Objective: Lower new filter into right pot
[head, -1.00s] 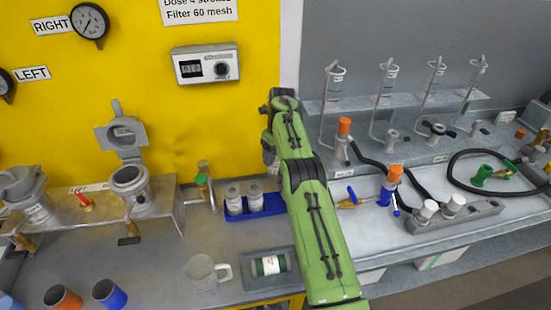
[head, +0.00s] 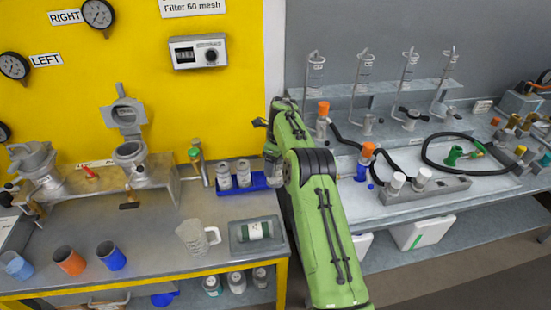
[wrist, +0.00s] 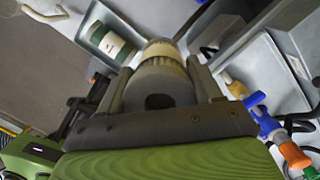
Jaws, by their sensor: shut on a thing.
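My gripper (wrist: 160,85) is shut on a grey cylinder with a pale beige band (wrist: 163,52); I cannot tell surely that it is the new filter. In the head view the held cylinder (head: 272,171) hangs just right of the blue rack, partly behind my arm. The right pot (head: 131,153) stands on the bench at left with its hinged lid (head: 124,112) raised. My gripper is well to its right, apart from it. The inside of the pot is hard to make out. The left pot (head: 37,165) is at the far left.
A blue rack (head: 262,181) with two bottles and a green-handled valve (head: 194,153) stand between pot and gripper. A clear jug (head: 195,238), a grey tray (head: 235,246) with a green-and-white cylinder, and orange (head: 68,261) and blue (head: 110,256) cups stand in front.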

